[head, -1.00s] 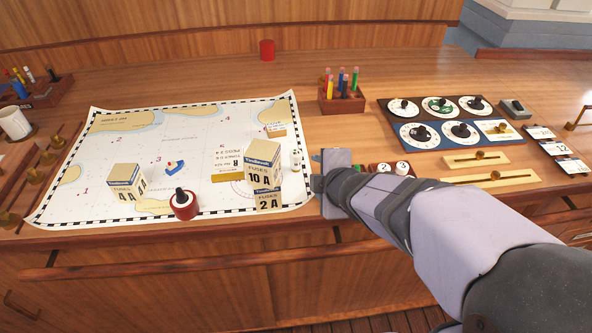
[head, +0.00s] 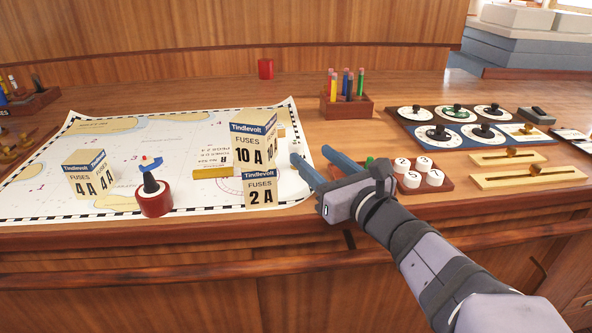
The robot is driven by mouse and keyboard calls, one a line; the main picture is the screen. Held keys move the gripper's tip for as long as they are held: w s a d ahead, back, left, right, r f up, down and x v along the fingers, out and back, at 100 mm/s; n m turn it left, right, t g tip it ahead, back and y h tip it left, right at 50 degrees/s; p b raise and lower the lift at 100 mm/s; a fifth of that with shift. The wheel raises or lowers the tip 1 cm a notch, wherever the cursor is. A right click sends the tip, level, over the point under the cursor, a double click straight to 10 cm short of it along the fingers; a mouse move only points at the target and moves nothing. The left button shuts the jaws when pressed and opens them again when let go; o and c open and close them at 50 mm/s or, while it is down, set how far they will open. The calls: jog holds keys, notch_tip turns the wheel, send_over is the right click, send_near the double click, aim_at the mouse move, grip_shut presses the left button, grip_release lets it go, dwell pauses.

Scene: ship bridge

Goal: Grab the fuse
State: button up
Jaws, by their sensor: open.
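No loose fuse shows clearly; a small pale upright item (head: 284,160) beside the 10 A box is partly hidden and may be one. Three cream and navy fuse boxes stand on the chart: the 10 A box (head: 250,155), the 2 A box (head: 260,192) in front of it, and the 4 A box (head: 83,180) at the left. My gripper (head: 312,155) is open at the chart's right edge, its blue fingers apart and pointing away. Its left fingertip is close to the pale item; I cannot tell whether they touch.
White knobs (head: 431,178) sit right of my gripper, with a pencil holder (head: 345,106) behind. Dial panels (head: 465,128) and brass sliders (head: 527,176) are farther right.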

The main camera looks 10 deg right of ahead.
aim_at(299, 145)
jog(key=shift+w+a, duration=0.1)
jog(key=shift+w, duration=0.1)
jog(key=shift+x, duration=3.15)
jog(key=shift+w, duration=0.15)
jog(key=shift+p+x, duration=0.55)
jog(key=shift+x, duration=1.95)
jog(key=shift+f, duration=0.1)
jog(key=c, duration=1.1)
